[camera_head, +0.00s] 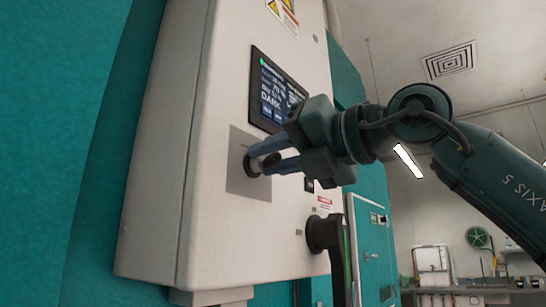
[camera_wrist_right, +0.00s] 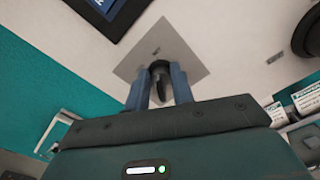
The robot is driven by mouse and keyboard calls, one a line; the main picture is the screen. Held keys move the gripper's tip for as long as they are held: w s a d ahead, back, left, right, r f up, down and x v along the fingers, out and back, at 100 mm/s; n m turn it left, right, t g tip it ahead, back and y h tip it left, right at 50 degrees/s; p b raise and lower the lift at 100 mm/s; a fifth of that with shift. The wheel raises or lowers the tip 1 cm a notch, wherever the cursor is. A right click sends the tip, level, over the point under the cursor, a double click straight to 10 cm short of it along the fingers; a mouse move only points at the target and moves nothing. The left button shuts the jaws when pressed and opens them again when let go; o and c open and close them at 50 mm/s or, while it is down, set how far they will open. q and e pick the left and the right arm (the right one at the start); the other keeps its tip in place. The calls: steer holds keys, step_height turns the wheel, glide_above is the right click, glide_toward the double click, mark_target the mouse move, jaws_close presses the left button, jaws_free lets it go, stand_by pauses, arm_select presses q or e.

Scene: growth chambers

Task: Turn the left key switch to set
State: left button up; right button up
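A dark round key switch (camera_head: 252,164) sits on a square grey plate (camera_head: 240,185) on the front of the pale control cabinet, below its screen. It also shows in the right wrist view (camera_wrist_right: 160,68), with a narrow dark handle standing out from it. My right gripper (camera_head: 262,160) reaches in from the right, its two blue-grey fingers on either side of the switch. In the right wrist view the fingers (camera_wrist_right: 160,90) look spread, with the handle between them and small gaps at its sides. Fingers partly hide the switch and its position marks. My left gripper is not in view.
The lit screen (camera_head: 277,92) is just above the plate. A large black rotary handle (camera_head: 322,234) juts from the cabinet at lower right, below my right gripper. Teal walls flank the cabinet. A bench (camera_head: 470,290) stands far back at right.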

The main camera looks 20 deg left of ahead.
steer(key=shift+o, duration=0.2)
steer(key=shift+s+d+f+b, duration=0.1)
steer(key=shift+s+d+b, duration=0.15)
steer(key=shift+d, duration=0.25)
arm_select(q)
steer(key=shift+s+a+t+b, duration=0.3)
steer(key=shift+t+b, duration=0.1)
steer(key=shift+b, duration=0.85)
arm_select(e)
steer(key=v, duration=1.2)
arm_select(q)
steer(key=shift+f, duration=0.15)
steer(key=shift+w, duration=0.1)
